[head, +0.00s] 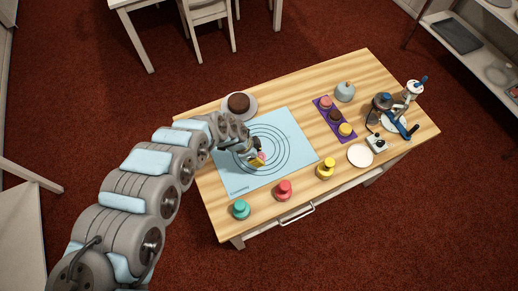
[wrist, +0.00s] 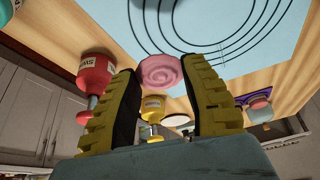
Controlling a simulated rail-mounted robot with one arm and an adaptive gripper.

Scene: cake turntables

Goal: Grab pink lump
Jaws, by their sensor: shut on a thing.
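A pink lump (wrist: 160,72) with a swirled top sits between the tips of my gripper (wrist: 160,80) in the wrist view. My gripper's yellow ridged fingers are shut on it from both sides. In the head view my gripper (head: 256,159) is over the light blue mat (head: 285,160), near the mat's ringed centre, and a bit of pink (head: 262,155) shows at its fingertips. I cannot tell from these views how high the lump is above the mat.
A purple tray (head: 324,113) holds pinkish, brown and yellow lumps. A dark cake (head: 239,102) stands on a plate behind the mat. Teal (head: 241,210), red (head: 284,191) and yellow (head: 326,168) bottles line the front edge.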

